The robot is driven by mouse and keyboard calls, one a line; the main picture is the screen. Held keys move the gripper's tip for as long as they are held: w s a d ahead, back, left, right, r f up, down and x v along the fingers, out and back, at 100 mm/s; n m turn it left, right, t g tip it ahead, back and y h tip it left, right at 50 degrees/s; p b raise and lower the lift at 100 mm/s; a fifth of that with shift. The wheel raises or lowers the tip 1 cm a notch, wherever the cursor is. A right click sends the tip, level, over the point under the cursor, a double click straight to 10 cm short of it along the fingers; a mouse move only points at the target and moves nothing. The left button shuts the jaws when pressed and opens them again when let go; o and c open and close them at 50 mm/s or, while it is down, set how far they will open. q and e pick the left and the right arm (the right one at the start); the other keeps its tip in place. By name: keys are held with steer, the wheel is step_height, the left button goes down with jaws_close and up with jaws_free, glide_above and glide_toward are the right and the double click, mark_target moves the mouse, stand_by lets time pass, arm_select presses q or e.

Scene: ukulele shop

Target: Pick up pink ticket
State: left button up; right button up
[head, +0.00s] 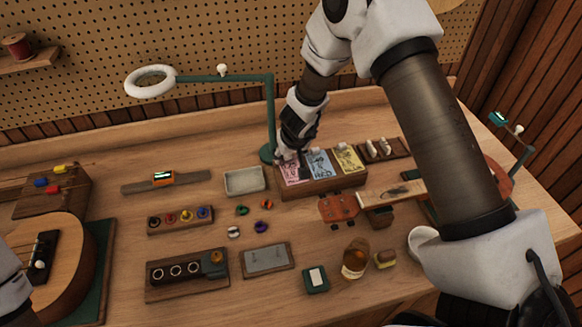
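The pink ticket (294,172) stands in the left slot of a wooden ticket holder (322,185) at the back middle of the bench. A blue ticket (320,165) and a yellow ticket (348,160) stand to its right in the same holder. My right gripper (286,151) reaches down from above, with its fingertips at the top edge of the pink ticket. The fingers are small and dark here, and I cannot tell whether they have closed on it. Only a piece of my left arm shows at the left edge; its gripper is out of view.
A green lamp post (270,115) stands just left of my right gripper. An empty grey tray (245,181) lies left of the holder.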

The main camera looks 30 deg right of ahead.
steer(key=shift+s, duration=0.1)
steer(key=c, duration=0.9)
steer(key=shift+o, duration=0.2)
steer(key=shift+r, duration=0.15)
